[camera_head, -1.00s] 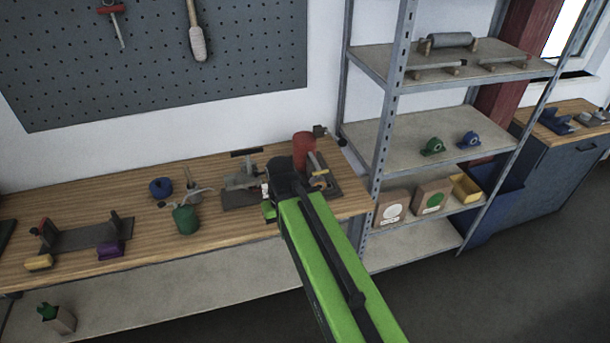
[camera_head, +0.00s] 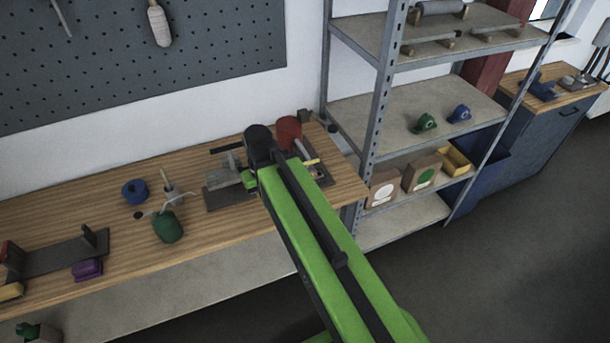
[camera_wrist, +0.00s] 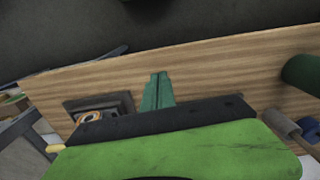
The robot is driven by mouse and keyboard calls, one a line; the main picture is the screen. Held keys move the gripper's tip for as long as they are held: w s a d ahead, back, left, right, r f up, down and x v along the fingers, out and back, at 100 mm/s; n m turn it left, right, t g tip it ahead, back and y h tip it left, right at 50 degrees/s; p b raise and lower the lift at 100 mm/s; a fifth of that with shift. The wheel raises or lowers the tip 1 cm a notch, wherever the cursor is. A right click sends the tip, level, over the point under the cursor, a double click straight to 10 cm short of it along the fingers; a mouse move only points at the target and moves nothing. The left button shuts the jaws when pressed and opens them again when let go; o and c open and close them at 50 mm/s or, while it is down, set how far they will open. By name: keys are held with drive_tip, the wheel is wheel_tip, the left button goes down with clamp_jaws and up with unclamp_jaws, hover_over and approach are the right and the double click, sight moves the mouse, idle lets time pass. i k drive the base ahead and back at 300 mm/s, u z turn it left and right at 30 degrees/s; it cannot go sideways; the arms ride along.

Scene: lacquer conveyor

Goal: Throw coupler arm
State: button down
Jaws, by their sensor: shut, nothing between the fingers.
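On the bench's right end, a red cylinder (camera_head: 288,132) stands beside a pale lever-like bar with a yellow tip (camera_head: 311,161), on a dark base. A grey fixture (camera_head: 228,172) on a dark plate stands to the left. I cannot tell which part is the coupler arm. My arm hides part of both fixtures in the head view. In the wrist view, my gripper (camera_wrist: 157,90) is shut and empty, its green fingers over the bench's wood. A dark square base with a ringed part (camera_wrist: 92,116) lies left of the fingers, apart from them.
A metal shelf post (camera_head: 372,140) rises close at the right. Pegboard hangs behind. Floor is clear at lower right.

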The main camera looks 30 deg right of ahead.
sight(308, 161)
drive_tip(key=k, duration=1)
drive_tip(key=u, duration=1.95)
drive_tip(key=i, duration=0.35)
drive_tip(key=z, duration=0.15)
drive_tip(key=k, duration=0.9)
drive_tip(key=z, duration=0.2)
drive_tip(key=i, duration=0.9)
drive_tip(key=u, duration=0.1)
